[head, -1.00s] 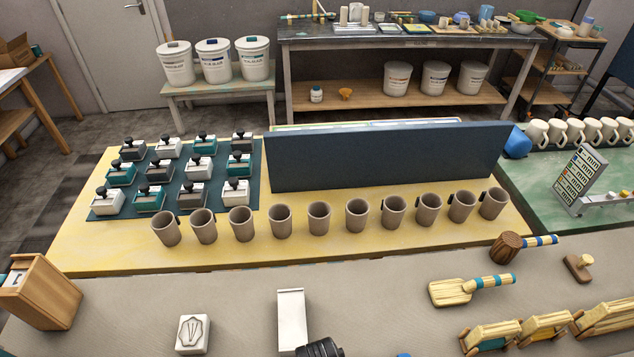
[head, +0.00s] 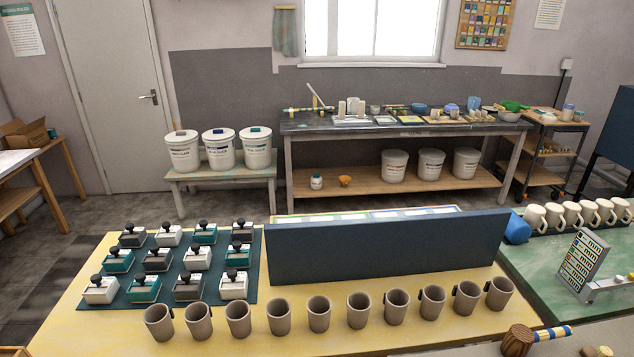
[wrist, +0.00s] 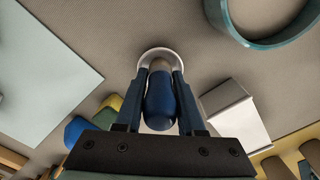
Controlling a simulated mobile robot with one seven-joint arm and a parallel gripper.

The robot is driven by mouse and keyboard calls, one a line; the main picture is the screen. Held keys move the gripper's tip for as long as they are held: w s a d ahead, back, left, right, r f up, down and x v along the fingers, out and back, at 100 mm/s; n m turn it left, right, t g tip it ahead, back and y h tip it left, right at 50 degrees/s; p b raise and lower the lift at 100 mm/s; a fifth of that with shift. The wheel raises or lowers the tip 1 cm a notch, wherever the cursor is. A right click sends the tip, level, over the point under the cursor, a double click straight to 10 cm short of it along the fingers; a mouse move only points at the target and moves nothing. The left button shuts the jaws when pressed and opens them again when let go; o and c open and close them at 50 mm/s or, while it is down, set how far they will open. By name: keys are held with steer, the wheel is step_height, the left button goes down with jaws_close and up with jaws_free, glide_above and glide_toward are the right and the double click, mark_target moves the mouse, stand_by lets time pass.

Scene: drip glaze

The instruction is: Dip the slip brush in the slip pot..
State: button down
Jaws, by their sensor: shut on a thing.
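My gripper (wrist: 160,78) is in the wrist view only, its two dark blue fingers closed on the slip brush (wrist: 159,102). The brush shows as a rounded dark blue handle with a tan part beyond it. A round white rim, which looks like the slip pot (wrist: 146,54), lies beyond the fingertips around the brush's far end in the picture. The brush and fingers hide much of it. I cannot tell whether the brush tip is inside the pot or above it. Neither brush, pot nor gripper is in the head view.
In the wrist view, a teal ring (wrist: 242,36) lies at upper right, a pale board (wrist: 45,70) at left and a white block (wrist: 235,112) at right. The head view shows a row of cups (head: 319,314), stamp boxes (head: 152,261) and a dark upright panel (head: 390,249).

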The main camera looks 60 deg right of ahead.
steer(key=shift+r+p, duration=5.2)
steer(key=shift+p, duration=0.15)
steer(key=shift+r, duration=1.05)
